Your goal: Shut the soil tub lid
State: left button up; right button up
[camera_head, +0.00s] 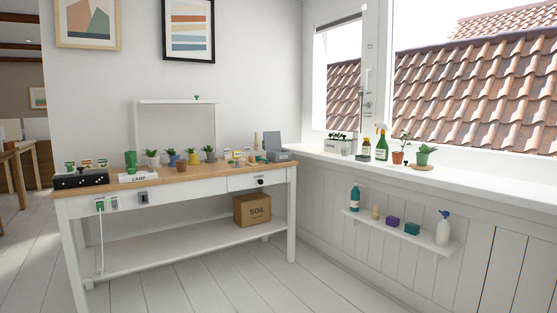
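A small grey tub (279,157) stands at the right end of the wooden-topped desk. A grey panel that looks like its lid (272,141) stands raised at the tub's back, so the tub appears open. Its label is too small to read, so I cannot be sure it is the soil tub. A cardboard box marked SOIL (252,210) sits on the shelf under the desk. Neither of my grippers is in view.
The desk (215,174) also holds several potted plants (191,156), a black box (80,179) and a LAMP label (138,177). A windowsill (470,176) with bottles and a low wall shelf (405,234) are at right. The floor (220,285) in front is clear.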

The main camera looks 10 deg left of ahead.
aim_at(273, 139)
jog(key=i+j+u, duration=0.1)
jog(key=i+u, duration=0.35)
jog(key=i, duration=0.85)
jog(key=i+z, duration=0.15)
jog(key=i, duration=0.35)
jog(key=i+j+z, duration=0.1)
jog(key=i, duration=0.4)
jog(key=i+j+z, duration=0.15)
jog(key=i, duration=0.3)
jog(key=i+j+z, duration=0.1)
jog(key=i, duration=0.4)
jog(key=j, duration=0.1)
